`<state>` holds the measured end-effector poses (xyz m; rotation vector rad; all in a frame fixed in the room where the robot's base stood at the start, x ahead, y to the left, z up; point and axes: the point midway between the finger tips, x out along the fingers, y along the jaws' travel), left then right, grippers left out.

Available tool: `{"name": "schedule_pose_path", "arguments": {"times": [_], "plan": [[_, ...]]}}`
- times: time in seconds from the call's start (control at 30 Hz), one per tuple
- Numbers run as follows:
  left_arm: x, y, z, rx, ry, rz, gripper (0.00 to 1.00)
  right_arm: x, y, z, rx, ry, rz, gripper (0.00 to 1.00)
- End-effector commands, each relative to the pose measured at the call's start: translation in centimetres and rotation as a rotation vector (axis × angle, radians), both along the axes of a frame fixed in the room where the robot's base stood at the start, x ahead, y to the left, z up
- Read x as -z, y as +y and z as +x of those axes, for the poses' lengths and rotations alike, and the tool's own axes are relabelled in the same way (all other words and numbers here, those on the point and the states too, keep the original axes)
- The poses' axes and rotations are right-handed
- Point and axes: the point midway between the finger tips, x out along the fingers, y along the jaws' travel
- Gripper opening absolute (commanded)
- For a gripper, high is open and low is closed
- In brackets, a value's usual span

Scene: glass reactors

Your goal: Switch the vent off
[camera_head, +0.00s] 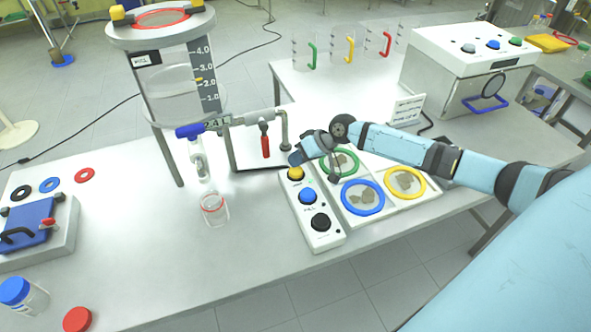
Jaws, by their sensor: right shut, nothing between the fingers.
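A white button box (323,236) stands on the table with a yellow button (295,174), a blue button (307,196) and a black button (320,222). Small labels sit beside the buttons; I cannot read which one marks the vent. My right gripper (297,159) is shut and empty, with its tip at the yellow button at the far end of the box. I cannot tell whether it touches or presses that button. The glass reactor (176,95) stands behind to the left. My left gripper is not in view.
A tray with green, blue (362,197) and yellow (408,183) rings lies right of the box, under my right arm. A glass beaker (214,210) stands below the reactor's blue-handled valve (190,131). A red-handled tap (265,141) is close behind the box.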

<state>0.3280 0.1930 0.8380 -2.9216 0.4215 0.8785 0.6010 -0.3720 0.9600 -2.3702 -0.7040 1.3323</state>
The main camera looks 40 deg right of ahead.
Motion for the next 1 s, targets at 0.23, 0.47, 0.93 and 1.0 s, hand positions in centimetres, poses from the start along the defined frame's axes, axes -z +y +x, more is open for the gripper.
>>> {"name": "schedule_pose_path", "arguments": {"times": [0.23,0.47,0.93,1.0], "plan": [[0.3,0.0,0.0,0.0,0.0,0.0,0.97,0.8,0.0,0.0,0.001,0.001,0.0,0.0],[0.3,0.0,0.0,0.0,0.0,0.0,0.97,0.9,0.0,0.0,0.0,0.0,0.0,0.0],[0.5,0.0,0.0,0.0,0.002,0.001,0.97,1.1,0.0,0.0,0.0,0.0,0.0,0.0],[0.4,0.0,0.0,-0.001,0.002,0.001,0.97,1.0,0.0,0.0,0.0,0.0,0.0,0.0]]}}
